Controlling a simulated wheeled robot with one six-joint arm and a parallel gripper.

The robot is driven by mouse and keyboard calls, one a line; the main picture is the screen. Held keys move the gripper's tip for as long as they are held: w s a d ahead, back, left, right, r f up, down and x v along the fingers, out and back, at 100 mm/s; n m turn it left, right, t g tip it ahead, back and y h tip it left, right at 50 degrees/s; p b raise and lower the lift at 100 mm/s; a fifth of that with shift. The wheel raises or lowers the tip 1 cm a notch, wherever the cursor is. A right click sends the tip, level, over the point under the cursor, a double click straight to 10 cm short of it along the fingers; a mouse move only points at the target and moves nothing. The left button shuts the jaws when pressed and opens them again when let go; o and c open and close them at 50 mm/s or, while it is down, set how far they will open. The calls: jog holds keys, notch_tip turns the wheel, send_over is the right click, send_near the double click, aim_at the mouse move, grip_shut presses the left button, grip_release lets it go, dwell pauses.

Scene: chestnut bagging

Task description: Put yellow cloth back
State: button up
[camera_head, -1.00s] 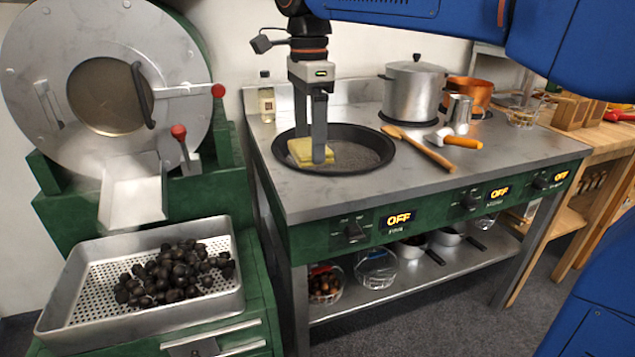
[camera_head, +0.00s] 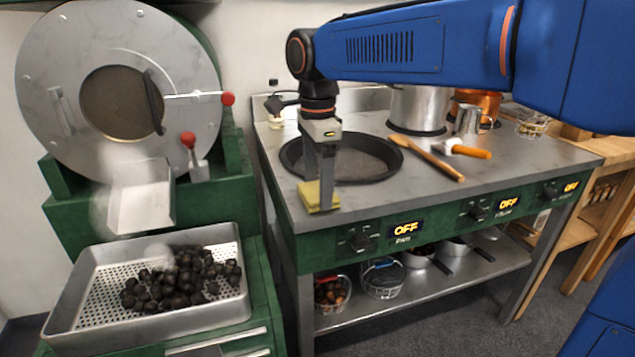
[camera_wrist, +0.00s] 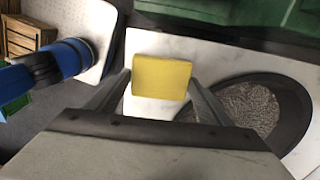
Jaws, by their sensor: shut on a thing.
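The yellow cloth (camera_head: 311,197) is a folded square pad at the front left of the steel stove top (camera_head: 440,186), left of the black pan (camera_head: 350,158). In the wrist view the cloth (camera_wrist: 161,78) lies flat between my two fingertips, over the pale counter. My gripper (camera_head: 319,196) points down and is shut on the cloth, close to the stove top. Whether the cloth touches the surface is hard to tell. The pan also shows in the wrist view (camera_wrist: 295,110), right of my gripper, with a grey textured bottom.
A wooden spoon (camera_head: 425,158) and an orange-handled tool (camera_head: 467,150) lie right of the pan. A steel pot (camera_head: 418,110) and an orange pot (camera_head: 476,101) stand behind. A perforated tray (camera_head: 90,300) of dark chestnuts sits left, below the roaster drum (camera_head: 60,80).

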aim_at(318, 191)
jog(key=shift+f, duration=0.1)
jog(key=o, duration=0.9)
notch_tip(318, 191, up, 12)
jog(key=s+d+f+n+t, duration=0.1)
jog(key=s+d+f+n, duration=0.1)
jog(key=d, duration=0.3)
jog(key=s+d+f+n, duration=0.2)
jog(key=d, duration=0.3)
jog(key=s+d+f+n+t, duration=0.1)
jog(key=s+d+f+n, duration=0.2)
jog(key=s+d+f, duration=0.2)
jog(key=s+d+f+n+t, duration=0.1)
jog(key=s+d+f+n, duration=0.3)
jog(key=f, duration=0.5)
jog(key=s+d+f+n+t, duration=0.1)
jog(key=s+d+f+n, duration=0.2)
jog(key=s+d+f, duration=0.4)
jog(key=shift+s+d+f+n+t, duration=0.35)
jog(key=shift+d+f+n+t, duration=0.05)
jog(key=shift+d+f, duration=0.15)
